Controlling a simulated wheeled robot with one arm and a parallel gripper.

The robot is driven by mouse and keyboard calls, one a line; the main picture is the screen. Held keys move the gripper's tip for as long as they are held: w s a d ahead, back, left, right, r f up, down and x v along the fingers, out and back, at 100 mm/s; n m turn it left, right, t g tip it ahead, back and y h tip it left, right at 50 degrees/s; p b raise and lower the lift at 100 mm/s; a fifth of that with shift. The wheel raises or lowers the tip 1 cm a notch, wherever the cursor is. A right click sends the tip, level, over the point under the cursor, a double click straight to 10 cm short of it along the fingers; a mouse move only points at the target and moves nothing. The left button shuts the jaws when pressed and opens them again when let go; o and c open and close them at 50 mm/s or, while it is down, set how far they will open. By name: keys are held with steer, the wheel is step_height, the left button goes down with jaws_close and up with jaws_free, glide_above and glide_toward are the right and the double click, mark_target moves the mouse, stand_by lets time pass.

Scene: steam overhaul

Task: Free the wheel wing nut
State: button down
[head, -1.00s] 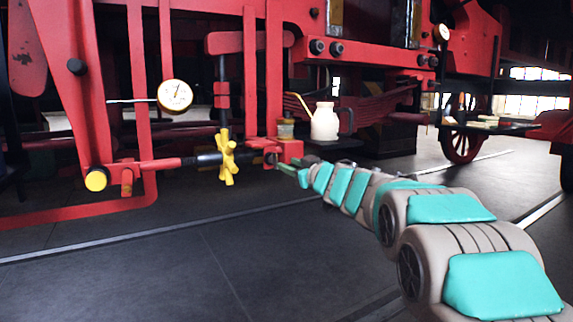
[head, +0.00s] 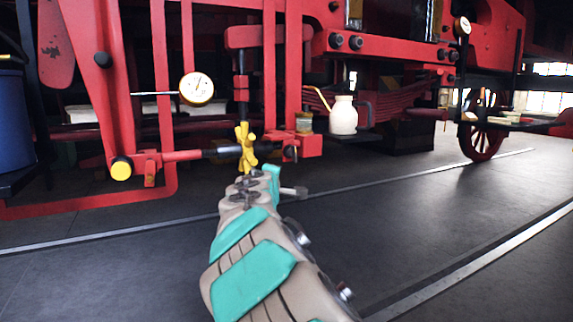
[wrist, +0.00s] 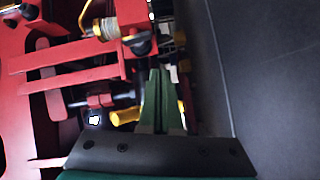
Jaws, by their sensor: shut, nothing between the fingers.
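The yellow wing nut (head: 245,147) sits on a dark horizontal rod in front of the red frame, left of a red block. In the wrist view, yellow parts (wrist: 125,116) show on both sides of my fingers, apparently the wing nut, with its middle hidden behind them. My gripper (wrist: 157,75) has its green fingers together, with nothing held. Its fingertips point toward the red block and rod. In the head view my arm reaches up to just below the nut, and the fingers cannot be made out clearly. I cannot tell whether they touch the nut.
A white oil can (head: 343,116) stands on a small shelf right of the nut, beside a small jar (head: 304,122). A dial gauge (head: 196,89) is at upper left. A blue drum (head: 12,120) stands at the left edge. The dark floor (head: 420,215) at right is clear.

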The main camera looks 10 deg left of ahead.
steer(key=s+a+n+t+h, duration=0.1)
steer(key=s+a+n+h, duration=0.15)
steer(key=s, duration=0.25)
glide_toward(292, 160)
steer(key=w+a, duration=0.3)
steer(key=shift+m+h, duration=0.35)
steer(key=shift+w+d+r+p, duration=0.15)
steer(key=shift+w+d+p, duration=0.1)
steer(key=shift+w+d, duration=0.55)
steer(key=shift+w+d+r+p, duration=0.2)
steer(key=shift+w+d, duration=0.4)
steer(key=shift+d, duration=0.4)
steer(key=shift+f, duration=0.1)
steer(key=shift+d+f+b, duration=0.1)
steer(key=shift+b, duration=0.4)
steer(key=shift+t, duration=0.3)
steer(key=shift+w+d+f+n+t+b, duration=0.15)
steer(key=shift+n+t+b, duration=0.15)
steer(key=shift+n+b, duration=0.35)
steer(key=shift+f+n+t+b, duration=0.1)
steer(key=shift+n+t+b, duration=0.25)
steer(key=shift+b, duration=0.6)
